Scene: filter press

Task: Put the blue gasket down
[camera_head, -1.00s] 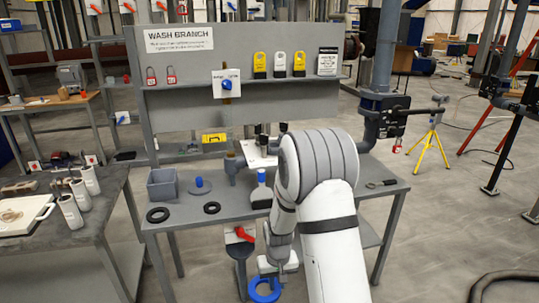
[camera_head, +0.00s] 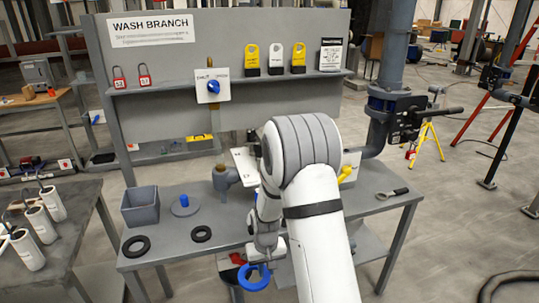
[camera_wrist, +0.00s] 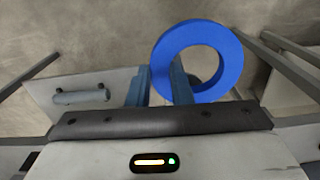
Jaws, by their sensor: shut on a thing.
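The blue gasket (camera_head: 254,278) is a flat ring hanging low in front of the grey bench's front edge in the head view. In the wrist view the gasket (camera_wrist: 228,45) is large, and its left rim lies between the two fingers of my gripper (camera_wrist: 160,86). My gripper (camera_head: 262,261) is shut on that rim, with most of the ring sticking out to the right in the wrist view. The grey bench (camera_head: 170,238) stands just beyond it. Part of the bench top is hidden behind my arm.
Two black rings (camera_head: 136,246) (camera_head: 201,234), a grey bin (camera_head: 140,208) and a grey disc with a blue peg (camera_head: 185,205) are on the bench. A pipe stub (camera_head: 222,180) rises behind. A wrench (camera_head: 391,193) lies at right. Some bare top remains near the front left.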

